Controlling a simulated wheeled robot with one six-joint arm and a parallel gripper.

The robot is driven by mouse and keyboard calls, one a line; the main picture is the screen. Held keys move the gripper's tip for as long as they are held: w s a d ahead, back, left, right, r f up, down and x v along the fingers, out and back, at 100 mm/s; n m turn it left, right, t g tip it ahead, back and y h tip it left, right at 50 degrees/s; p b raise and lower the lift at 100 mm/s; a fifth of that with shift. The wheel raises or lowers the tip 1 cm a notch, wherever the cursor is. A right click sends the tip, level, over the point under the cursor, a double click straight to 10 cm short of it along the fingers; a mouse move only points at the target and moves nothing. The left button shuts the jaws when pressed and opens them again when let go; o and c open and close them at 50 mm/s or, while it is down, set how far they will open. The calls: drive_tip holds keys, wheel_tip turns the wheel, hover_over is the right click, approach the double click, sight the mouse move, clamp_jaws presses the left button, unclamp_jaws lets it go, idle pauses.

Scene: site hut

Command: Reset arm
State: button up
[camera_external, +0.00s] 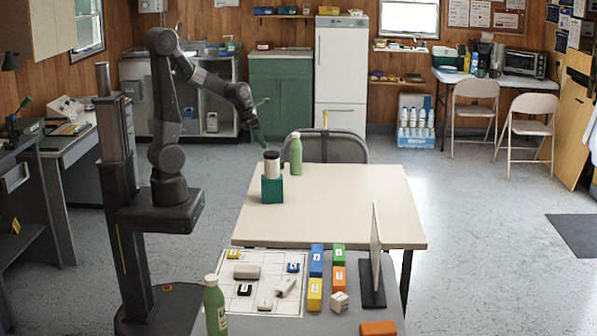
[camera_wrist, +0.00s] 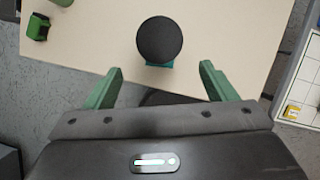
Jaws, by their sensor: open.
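My gripper (camera_external: 262,140) hangs from the arm above the left rear edge of the beige table (camera_external: 350,205), with its fingers pointing down. In the wrist view its two green fingers (camera_wrist: 160,75) are spread apart with nothing between their tips. A pale jar with a black lid (camera_external: 272,170) stands on a teal block (camera_external: 272,190) at the table's left. In the wrist view the black lid (camera_wrist: 159,40) lies just beyond the fingers, clear of them, and mostly covers the teal block (camera_wrist: 160,65).
A green bottle (camera_external: 296,155) stands at the table's rear edge, near a dark chair (camera_external: 335,147). The front table holds a white grid board (camera_external: 225,290), several coloured blocks and an upright panel (camera_external: 375,245). The beige table's right side is bare.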

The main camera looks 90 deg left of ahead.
sight(270, 153)
drive_tip(key=b+x, duration=0.3)
drive_tip(key=x, duration=0.9)
drive_tip(key=shift+f, duration=0.3)
wheel_tip(270, 153, up, 3)
drive_tip(key=shift+w+f+p, duration=0.1)
drive_tip(key=shift+p, duration=0.6)
drive_tip(key=shift+r, duration=0.4)
